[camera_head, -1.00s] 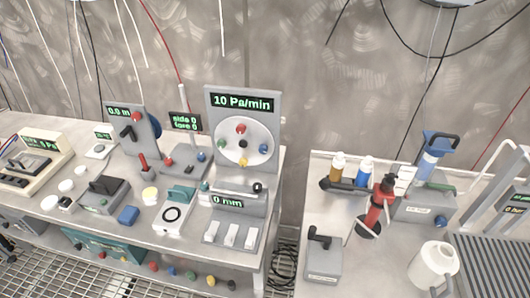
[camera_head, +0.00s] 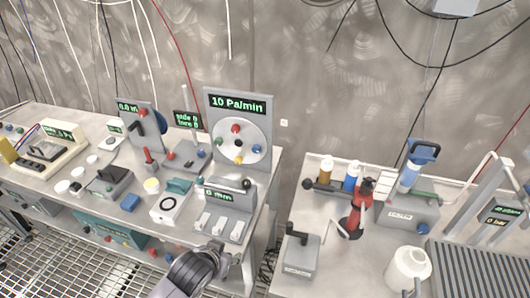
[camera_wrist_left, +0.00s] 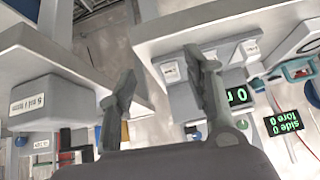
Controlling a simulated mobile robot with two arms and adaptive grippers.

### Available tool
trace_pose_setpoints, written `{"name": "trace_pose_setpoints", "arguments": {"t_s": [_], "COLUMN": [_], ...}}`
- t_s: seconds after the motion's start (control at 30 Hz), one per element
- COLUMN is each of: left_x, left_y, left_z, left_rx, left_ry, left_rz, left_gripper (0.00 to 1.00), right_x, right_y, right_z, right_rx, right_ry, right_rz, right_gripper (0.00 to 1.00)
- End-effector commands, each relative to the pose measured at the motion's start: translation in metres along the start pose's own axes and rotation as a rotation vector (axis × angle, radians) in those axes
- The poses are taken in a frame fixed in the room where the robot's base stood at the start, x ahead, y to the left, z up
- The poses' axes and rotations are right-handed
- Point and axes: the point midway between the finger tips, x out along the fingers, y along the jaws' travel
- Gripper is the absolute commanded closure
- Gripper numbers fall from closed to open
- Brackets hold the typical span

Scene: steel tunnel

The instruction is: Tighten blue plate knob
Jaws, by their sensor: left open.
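The round white plate (camera_head: 239,143) stands upright on a grey panel under a "10 Pa/min" display. It carries a red knob (camera_head: 236,128) at the top, a green one at the left, a yellow one at the bottom and a dark centre. The small blue knob (camera_head: 259,149) is on its right side. My left gripper (camera_head: 213,251) is low in front of the table edge, below and apart from the plate. In the left wrist view its two fingers (camera_wrist_left: 160,88) are spread with nothing between them. I cannot make out the blue knob there. My right gripper is not in view.
A grey box with a "0 mm" display (camera_head: 219,195) and white switches stands between my left gripper and the plate. A second bench on the right holds a grey lever box (camera_head: 300,255), a red device (camera_head: 357,210) and bottles. A gap separates the benches.

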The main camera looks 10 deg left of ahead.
Motion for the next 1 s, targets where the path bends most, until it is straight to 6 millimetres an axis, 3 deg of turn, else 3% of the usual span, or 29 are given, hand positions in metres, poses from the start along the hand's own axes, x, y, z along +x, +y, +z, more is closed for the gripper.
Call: {"name": "trace_pose_setpoints", "arguments": {"t_s": [0.03,0.23,0.5,0.6,0.77,1.0], "left_x": [0.000,0.011,0.008,0.005,0.011,0.043], "left_y": [-0.006,-0.020,-0.047,-0.053,-0.055,-0.055], "left_z": [-0.026,-0.101,-0.201,-0.221,-0.231,-0.250], "left_rx": [-0.001,-0.033,-0.071,-0.082,-0.088,-0.088], "left_ry": [0.057,0.230,0.455,0.498,0.512,0.511], "left_rz": [-0.009,-0.016,-0.004,0.004,0.008,0.007], "left_gripper": [0.54,0.54,0.54,0.54,0.54,0.54], "right_x": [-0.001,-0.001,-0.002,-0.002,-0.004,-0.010], "right_y": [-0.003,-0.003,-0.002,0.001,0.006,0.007], "right_z": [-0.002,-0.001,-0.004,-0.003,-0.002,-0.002], "right_rx": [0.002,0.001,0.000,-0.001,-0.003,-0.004], "right_ry": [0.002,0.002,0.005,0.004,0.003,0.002], "right_rz": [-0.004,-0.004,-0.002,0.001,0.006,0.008], "right_gripper": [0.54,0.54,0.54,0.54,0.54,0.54]}}
